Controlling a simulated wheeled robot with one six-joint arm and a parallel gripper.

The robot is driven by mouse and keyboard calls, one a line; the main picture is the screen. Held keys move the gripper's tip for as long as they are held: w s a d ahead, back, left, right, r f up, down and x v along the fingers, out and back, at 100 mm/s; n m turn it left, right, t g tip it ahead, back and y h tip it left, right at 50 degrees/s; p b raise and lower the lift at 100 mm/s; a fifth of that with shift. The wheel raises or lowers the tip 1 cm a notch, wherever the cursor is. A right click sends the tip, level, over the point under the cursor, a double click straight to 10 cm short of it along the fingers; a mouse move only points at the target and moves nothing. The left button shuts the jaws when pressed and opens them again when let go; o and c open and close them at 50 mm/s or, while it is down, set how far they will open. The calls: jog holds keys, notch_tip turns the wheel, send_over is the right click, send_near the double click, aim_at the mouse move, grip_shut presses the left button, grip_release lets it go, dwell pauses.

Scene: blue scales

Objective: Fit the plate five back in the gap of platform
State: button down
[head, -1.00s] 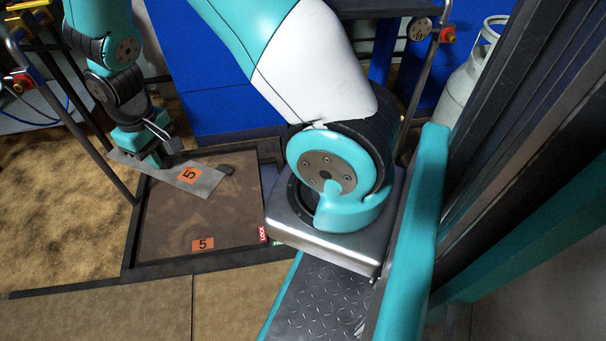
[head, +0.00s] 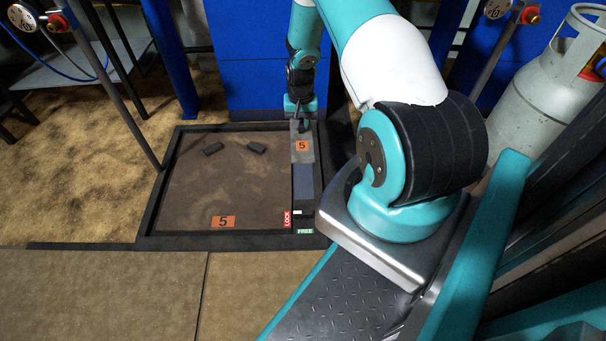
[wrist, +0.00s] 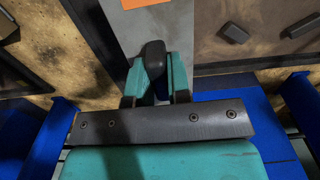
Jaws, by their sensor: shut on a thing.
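The grey metal plate five (head: 302,157) carries an orange "5" label and hangs over the far part of the platform's right side, its length along the gap. My gripper (head: 300,117) is shut on the dark knob at the plate's far end. In the wrist view, the fingers (wrist: 157,92) close around the knob (wrist: 154,57), with the plate (wrist: 150,30) beneath. The gap (head: 305,187) is a dark strip beside the brown platform (head: 220,185), which bears its own orange "5" label. The plate hides the gap's far part. I cannot tell the plate's exact height.
Two dark blocks (head: 212,148) (head: 256,147) rest on the platform. A red LOCK label (head: 287,218) and a green FREE label (head: 305,231) lie at the gap's near end. A dark frame surrounds the platform. Blue panels (head: 265,85) stand behind; a gas cylinder (head: 545,75) stands right.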

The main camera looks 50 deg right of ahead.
jog(key=f+b, duration=0.3)
jog(key=f, duration=0.4)
jog(key=f+b, duration=0.4)
jog(key=f, duration=0.3)
jog(key=f+b, duration=0.4)
jog(key=f, duration=0.3)
jog(key=shift+s+d, duration=0.15)
jog(key=shift+d, duration=0.15)
jog(key=c, duration=1.1)
grip_release()
jog(key=shift+r, duration=0.1)
jog(key=shift+r, duration=0.1)
